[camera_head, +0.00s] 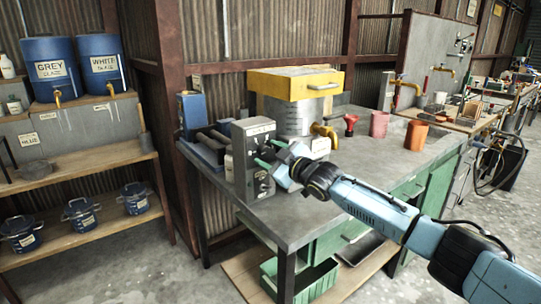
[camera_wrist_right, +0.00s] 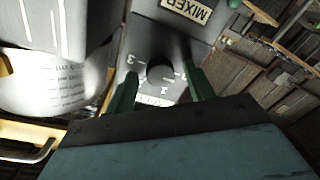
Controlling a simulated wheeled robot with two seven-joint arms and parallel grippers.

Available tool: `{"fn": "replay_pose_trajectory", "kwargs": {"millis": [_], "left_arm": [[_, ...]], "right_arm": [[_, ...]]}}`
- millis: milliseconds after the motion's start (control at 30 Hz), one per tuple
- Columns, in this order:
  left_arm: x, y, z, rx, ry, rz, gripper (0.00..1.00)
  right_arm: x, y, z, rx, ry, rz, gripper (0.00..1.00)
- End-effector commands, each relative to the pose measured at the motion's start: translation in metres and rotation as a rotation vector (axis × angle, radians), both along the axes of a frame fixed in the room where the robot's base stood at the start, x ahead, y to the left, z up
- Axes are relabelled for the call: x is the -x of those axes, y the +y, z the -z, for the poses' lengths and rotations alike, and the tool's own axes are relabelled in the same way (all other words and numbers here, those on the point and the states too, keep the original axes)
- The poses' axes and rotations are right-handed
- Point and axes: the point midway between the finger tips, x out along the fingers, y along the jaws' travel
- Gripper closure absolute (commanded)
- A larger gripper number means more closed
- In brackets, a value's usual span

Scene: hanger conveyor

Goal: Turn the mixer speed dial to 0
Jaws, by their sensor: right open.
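The mixer control box (camera_head: 240,150) is a grey upright box at the near left corner of the workbench. In the right wrist view, its face carries a "MIXER" label (camera_wrist_right: 185,9) and a round black speed dial (camera_wrist_right: 160,73) with printed numbers around it. The dial's pointer direction is too dark to read. My right gripper (camera_head: 269,153) is open at the front of the box. In the wrist view its two green fingers (camera_wrist_right: 160,86) stand on either side of the dial, with gaps showing. My left gripper is not in view.
A metal drum with a yellow top (camera_head: 295,85) and yellow tap stands behind the box. A red funnel-like item (camera_head: 351,122), a pink cup (camera_head: 379,124) and an orange cup (camera_head: 416,136) are to the right. The bench's front surface (camera_head: 300,215) is clear.

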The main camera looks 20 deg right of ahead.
Motion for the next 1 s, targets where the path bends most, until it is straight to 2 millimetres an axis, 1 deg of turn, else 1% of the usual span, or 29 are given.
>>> {"fn": "replay_pose_trajectory", "kwargs": {"millis": [167, 267, 467, 600, 800, 1000], "left_arm": [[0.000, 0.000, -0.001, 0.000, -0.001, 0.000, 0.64], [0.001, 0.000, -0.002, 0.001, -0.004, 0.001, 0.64], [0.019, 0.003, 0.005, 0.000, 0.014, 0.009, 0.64], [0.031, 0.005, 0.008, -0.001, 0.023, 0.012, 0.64], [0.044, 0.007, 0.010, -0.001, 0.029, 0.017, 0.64], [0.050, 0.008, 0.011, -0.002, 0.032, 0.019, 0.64]], "right_arm": [[0.003, -0.001, 0.001, -0.001, 0.002, 0.000, 0.47], [0.010, -0.005, 0.001, -0.001, 0.003, -0.001, 0.47], [0.037, -0.017, 0.001, -0.001, 0.003, -0.001, 0.47], [0.062, -0.028, 0.001, 0.000, 0.002, 0.000, 0.47], [0.095, -0.042, 0.000, 0.001, 0.003, -0.001, 0.47], [0.116, -0.051, 0.000, 0.000, 0.001, 0.001, 0.47]]}}
